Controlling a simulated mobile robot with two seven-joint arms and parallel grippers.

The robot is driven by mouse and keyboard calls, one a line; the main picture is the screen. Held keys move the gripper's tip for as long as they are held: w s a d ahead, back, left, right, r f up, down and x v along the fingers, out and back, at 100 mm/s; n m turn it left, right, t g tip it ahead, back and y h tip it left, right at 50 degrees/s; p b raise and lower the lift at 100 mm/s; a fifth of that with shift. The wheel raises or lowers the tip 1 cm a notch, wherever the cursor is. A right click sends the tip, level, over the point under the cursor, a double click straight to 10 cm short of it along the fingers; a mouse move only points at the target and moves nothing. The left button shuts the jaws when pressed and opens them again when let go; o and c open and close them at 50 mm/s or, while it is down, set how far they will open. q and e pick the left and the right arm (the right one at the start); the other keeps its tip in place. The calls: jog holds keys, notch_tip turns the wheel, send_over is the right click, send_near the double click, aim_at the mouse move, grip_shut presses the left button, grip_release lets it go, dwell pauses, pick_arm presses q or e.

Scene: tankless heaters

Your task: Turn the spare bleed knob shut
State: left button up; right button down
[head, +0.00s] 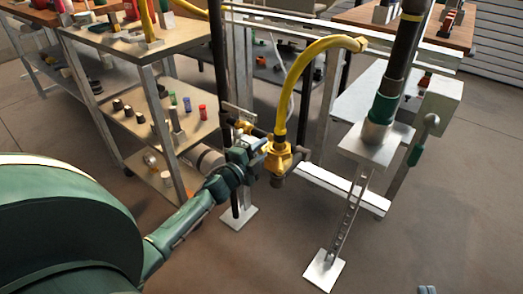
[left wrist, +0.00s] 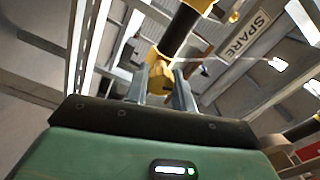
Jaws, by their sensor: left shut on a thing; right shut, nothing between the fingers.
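The spare bleed knob (left wrist: 160,76) is a small yellow piece between the two fingers of my left gripper (left wrist: 162,88) in the left wrist view. A sign reading SPARE (left wrist: 247,35) hangs beside it. In the head view my left gripper (head: 257,148) reaches in from the lower left and is shut at the left side of the yellow valve fitting (head: 279,160). The fingers mostly hide the knob there, and I cannot tell its turn angle. Only a small grey tip of my right gripper (head: 427,290) shows at the bottom edge, shut and empty.
A yellow hose (head: 302,75) rises from the fitting and bends right. A dark post (head: 222,80) stands close left of it. A shelf unit (head: 160,110) with small coloured parts is at the left. A metal stand (head: 372,145) is at the right.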

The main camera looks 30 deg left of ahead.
pick_arm(q)
jog(key=shift+f+m, duration=0.1)
jog(key=shift+m, duration=1.2)
pick_arm(e)
jog(key=shift+r, duration=0.25)
pick_arm(q)
jog(key=shift+m, duration=0.3)
pick_arm(e)
jog(key=shift+w+a, duration=0.1)
pick_arm(q)
jog(key=o, duration=1)
jog(key=s+a+p, duration=0.1)
jog(key=s+p, duration=0.1)
jog(key=s, duration=1.1)
pick_arm(e)
jog(key=shift+d+f+m+g+h, duration=0.15)
jog(key=shift+d+m+g+h, duration=0.15)
jog(key=shift+d+m+h, duration=0.15)
pick_arm(q)
jog(key=shift+s, duration=0.1)
